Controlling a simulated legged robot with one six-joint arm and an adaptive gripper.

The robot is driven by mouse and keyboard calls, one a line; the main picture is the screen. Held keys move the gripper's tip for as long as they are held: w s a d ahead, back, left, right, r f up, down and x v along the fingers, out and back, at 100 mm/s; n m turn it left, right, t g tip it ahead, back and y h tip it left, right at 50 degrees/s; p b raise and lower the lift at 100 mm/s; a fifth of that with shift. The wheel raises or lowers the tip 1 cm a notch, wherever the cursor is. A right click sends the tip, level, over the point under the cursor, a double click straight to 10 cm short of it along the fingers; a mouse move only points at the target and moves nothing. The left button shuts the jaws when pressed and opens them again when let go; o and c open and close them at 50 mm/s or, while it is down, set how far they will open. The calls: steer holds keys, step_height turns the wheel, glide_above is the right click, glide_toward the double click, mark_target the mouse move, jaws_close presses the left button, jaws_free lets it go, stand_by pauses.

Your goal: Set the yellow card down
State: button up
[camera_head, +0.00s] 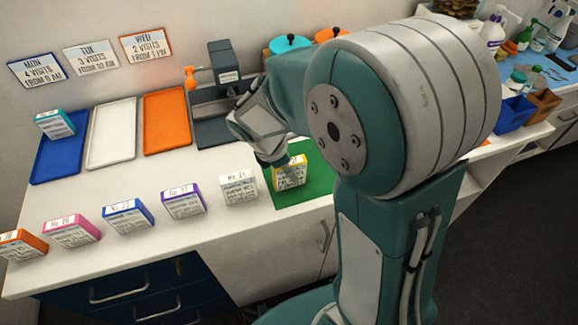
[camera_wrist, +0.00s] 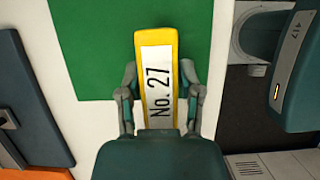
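The yellow card (camera_head: 290,174) is a small upright block with a yellow edge and a white printed face. In the wrist view its top, labelled No. 27 (camera_wrist: 158,82), lies between my two fingers. My gripper (camera_head: 276,163) comes down over it from behind, and in the wrist view the fingertips (camera_wrist: 157,72) press against both sides of the card. The card is over the green mat (camera_head: 303,190), which also shows in the wrist view (camera_wrist: 95,50). I cannot tell whether its base touches the mat.
A row of similar cards, white (camera_head: 239,188), purple (camera_head: 183,202), blue (camera_head: 128,217), pink (camera_head: 72,230) and orange (camera_head: 22,245), stands along the counter's front. Behind are blue (camera_head: 55,160), white (camera_head: 112,135) and orange (camera_head: 166,122) trays; a teal card (camera_head: 55,124) stands in the blue one.

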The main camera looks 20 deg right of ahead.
steer(key=shift+r, duration=0.1)
stand_by(0.3)
steer(key=v, duration=1.1)
steer(key=s+d+r+m+t+y, duration=0.2)
steer(key=s+m, duration=0.5)
steer(key=m, duration=0.2)
steer(key=s+d+r+m+t+y, duration=0.2)
steer(key=s+r+m+t, duration=0.1)
steer(key=s+m, duration=0.4)
steer(key=shift+r+m+t+y, duration=0.3)
steer(key=shift+m, duration=0.7)
steer(key=shift+d, duration=0.15)
